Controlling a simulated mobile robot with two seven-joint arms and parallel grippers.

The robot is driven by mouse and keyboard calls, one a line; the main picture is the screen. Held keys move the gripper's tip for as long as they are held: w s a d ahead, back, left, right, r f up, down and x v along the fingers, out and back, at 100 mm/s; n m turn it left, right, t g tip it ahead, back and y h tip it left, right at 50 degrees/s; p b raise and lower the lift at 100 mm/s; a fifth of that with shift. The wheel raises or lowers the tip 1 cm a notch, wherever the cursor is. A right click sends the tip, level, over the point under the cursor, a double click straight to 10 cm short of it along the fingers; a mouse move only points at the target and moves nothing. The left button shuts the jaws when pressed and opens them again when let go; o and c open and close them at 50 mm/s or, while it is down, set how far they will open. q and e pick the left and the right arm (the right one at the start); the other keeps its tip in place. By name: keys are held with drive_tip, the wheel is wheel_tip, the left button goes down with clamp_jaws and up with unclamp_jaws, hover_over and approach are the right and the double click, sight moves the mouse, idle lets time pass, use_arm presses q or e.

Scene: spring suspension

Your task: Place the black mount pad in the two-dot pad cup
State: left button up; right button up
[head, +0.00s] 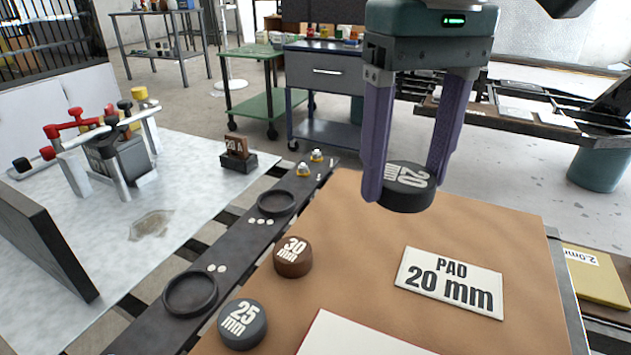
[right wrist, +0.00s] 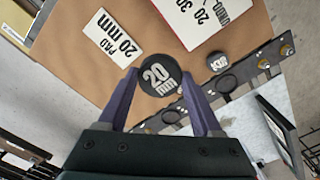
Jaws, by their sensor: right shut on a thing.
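My right gripper (head: 412,180) is shut on the black mount pad (head: 407,201), a round disc marked 20 mm, held raised over the brown board. The right wrist view shows the pad (right wrist: 163,72) between the two purple fingers, its label facing the camera. The two-dot pad cup (head: 168,305) is the nearer black ring on the dark rail, with two pale dots beside its far edge. It is empty and well left of the held pad. Another empty ring cup (head: 261,207) lies farther along the rail, beside three dots. My left gripper is not in view.
A brown 30 mm pad (head: 293,265) and a dark grey 25 mm pad (head: 243,333) stand on the board (head: 360,265) between the held pad and the nearer cup. A PAD 20 mm card (head: 450,282) lies right of them. A red-and-silver clamp fixture (head: 112,155) stands at left.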

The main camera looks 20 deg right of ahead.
drive_tip(key=b, duration=0.4)
hover_over(377, 314)
wheel_tip(377, 314, down, 12)
drive_tip(key=shift+f, duration=0.1)
wheel_tip(377, 314, down, 6)
drive_tip(key=b, duration=0.3)
drive_tip(key=o, duration=1.1)
